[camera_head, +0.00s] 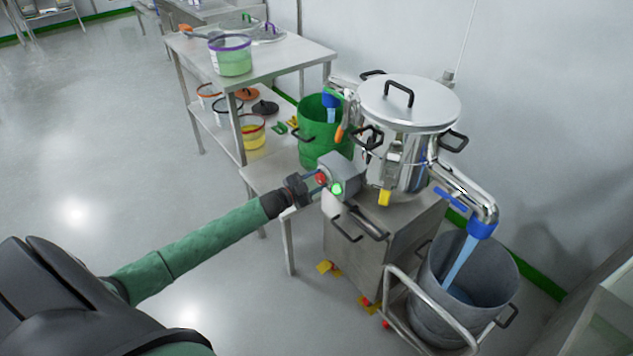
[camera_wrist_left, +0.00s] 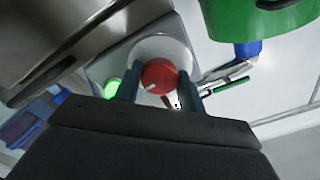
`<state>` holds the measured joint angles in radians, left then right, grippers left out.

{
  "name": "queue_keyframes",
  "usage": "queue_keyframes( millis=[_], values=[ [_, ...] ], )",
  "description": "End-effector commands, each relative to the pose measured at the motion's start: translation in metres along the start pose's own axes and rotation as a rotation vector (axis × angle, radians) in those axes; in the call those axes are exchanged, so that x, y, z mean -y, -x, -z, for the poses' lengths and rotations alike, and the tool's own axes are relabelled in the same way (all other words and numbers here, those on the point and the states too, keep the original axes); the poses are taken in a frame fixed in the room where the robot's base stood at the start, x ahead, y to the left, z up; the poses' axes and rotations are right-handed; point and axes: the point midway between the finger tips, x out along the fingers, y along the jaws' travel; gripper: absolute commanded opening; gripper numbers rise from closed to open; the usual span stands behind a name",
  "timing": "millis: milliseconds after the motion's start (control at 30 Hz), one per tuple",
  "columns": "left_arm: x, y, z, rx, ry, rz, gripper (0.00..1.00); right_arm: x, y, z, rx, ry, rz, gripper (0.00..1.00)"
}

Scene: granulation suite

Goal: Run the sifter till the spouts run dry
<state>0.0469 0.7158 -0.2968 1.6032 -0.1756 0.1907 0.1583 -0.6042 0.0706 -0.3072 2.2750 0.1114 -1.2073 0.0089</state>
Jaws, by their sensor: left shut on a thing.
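The sifter (camera_head: 408,105) is a round steel vessel with a handled lid on a steel cabinet. Its right spout (camera_head: 471,193) has a blue collar, and a blue strip (camera_head: 458,263) hangs from it into a grey bin (camera_head: 437,310). Its left spout has a blue sleeve (camera_head: 331,106) leading into a green bin (camera_head: 322,146). My left gripper (camera_head: 319,180) is at the control box (camera_head: 344,176), its fingers shut around a red knob (camera_wrist_left: 160,76). A green light (camera_head: 337,188) glows beside the knob. My right gripper is out of view.
A steel table (camera_head: 270,62) left of the sifter carries a green-filled tub (camera_head: 230,56); more tubs and lids sit on its lower shelf. A cart rail (camera_head: 402,290) surrounds the grey bin. The floor at left is clear.

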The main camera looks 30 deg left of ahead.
Motion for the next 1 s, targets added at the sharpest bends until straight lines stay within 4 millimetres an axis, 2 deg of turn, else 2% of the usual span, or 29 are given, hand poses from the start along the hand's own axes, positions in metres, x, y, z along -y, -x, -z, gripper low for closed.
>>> queue_keyframes(
  millis=[200, 733, 767, 867, 1000],
  values=[
    [-0.0004, 0.0002, -0.0005, 0.001, -0.068, 0.000, 0.17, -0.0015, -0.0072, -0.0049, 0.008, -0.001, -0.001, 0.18],
    [-0.0004, 0.0003, -0.0004, 0.001, -0.092, -0.001, 0.17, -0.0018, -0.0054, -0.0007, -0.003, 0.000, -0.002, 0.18],
    [-0.0004, 0.0003, -0.0004, 0.001, -0.092, -0.001, 0.41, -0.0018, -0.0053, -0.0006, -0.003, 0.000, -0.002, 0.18],
    [-0.0003, 0.0002, -0.0003, 0.001, -0.091, -0.001, 0.61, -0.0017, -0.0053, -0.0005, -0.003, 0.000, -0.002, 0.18],
    [-0.0002, 0.0002, -0.0002, 0.000, -0.091, 0.000, 0.61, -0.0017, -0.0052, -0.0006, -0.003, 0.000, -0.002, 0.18]
  ],
)
